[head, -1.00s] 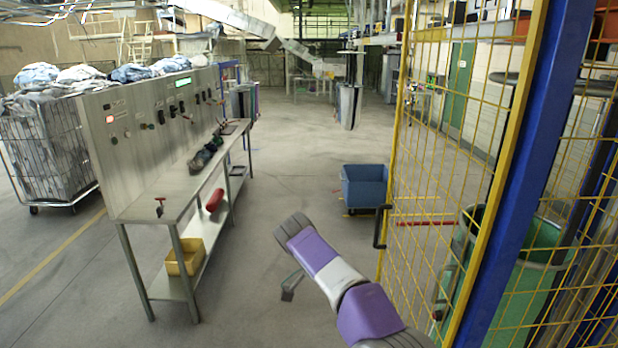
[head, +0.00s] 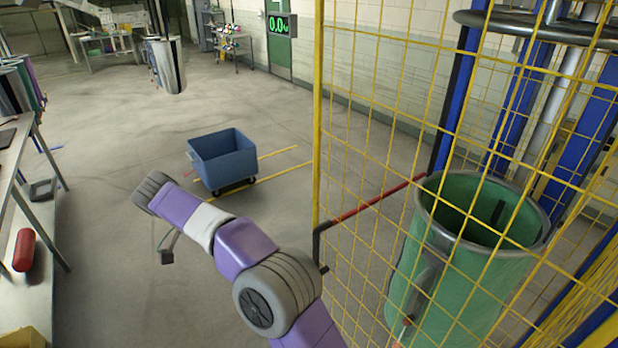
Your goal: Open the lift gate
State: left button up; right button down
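The gate is a yellow wire-mesh panel (head: 318,120) standing upright at the right of the head view. A dark handle (head: 317,240) sticks out low on its left edge. My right arm, purple, white and grey, reaches up from the bottom centre, left of the gate. A small grey part at its far end, seemingly my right gripper (head: 167,250), hangs well left of the handle and apart from it. It is too small to tell whether its fingers are open or shut. My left gripper is out of view.
A green bin (head: 450,285) stands behind the mesh, near blue posts (head: 520,100). A blue wheeled cart (head: 222,160) stands on the floor beyond my arm. A metal workbench (head: 22,170) is at the left edge. Floor between bench and cart is clear.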

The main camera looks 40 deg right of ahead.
aim_at(604, 334)
jog(key=z, duration=0.4)
jog(key=i, duration=1.1)
jog(key=z, duration=0.35)
